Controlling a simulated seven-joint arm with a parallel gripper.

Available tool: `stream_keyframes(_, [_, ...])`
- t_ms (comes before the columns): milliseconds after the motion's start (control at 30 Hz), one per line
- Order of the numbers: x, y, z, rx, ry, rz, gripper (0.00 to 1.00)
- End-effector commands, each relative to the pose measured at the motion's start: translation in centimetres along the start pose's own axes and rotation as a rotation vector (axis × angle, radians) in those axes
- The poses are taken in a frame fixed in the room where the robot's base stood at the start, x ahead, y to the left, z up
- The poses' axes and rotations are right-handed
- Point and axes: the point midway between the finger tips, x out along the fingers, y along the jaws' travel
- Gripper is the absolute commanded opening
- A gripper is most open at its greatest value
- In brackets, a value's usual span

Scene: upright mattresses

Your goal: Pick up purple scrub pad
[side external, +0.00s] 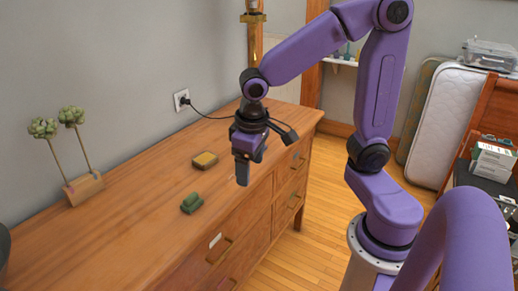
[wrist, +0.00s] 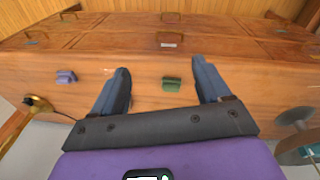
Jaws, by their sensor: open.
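A small purple pad-like piece (wrist: 66,77) lies on the wooden dresser top (wrist: 145,95) in the wrist view, left of my gripper and near the drawer-side edge. I cannot make it out in the side view, where my gripper may hide it. My gripper (side external: 243,175) points down over the dresser, open and empty. In the wrist view its two fingers (wrist: 160,66) are spread wide, with a green block-like piece (wrist: 172,85) showing between them, lower down on the wood. The green piece (side external: 191,203) is left of and nearer than my gripper in the side view.
A yellow pad (side external: 205,160) lies left of my gripper. A wooden block with two plant stems (side external: 84,190) stands at the left near the wall. A black cable (side external: 215,116) runs from the wall outlet (side external: 181,99). Bare wood lies between the plant block and the pads.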

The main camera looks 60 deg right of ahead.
Motion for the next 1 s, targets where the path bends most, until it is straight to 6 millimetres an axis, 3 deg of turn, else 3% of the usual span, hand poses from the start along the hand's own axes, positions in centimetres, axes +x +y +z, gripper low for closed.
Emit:
stream_keyframes(33, [0.4, 1.1, -1.8, 0.105, 0.0, 0.019, 0.77])
stream_keyframes(200, [1.5, 5.8, -6.8, 0.469, 0.016, 0.083, 0.77])
stream_keyframes(367, [2.8, 11.3, -10.6, 0.808, 0.036, 0.147, 0.77])
stream_keyframes(500, [4.2, 17.0, -12.7, 1.104, 0.06, 0.208, 0.77])
stream_keyframes(700, [6.1, 24.9, -13.6, 1.476, 0.101, 0.291, 0.77])
stream_keyframes(800, [6.7, 27.6, -13.5, 1.599, 0.117, 0.321, 0.77])
stream_keyframes(1000, [7.5, 29.9, -13.1, 1.701, 0.134, 0.347, 0.77])
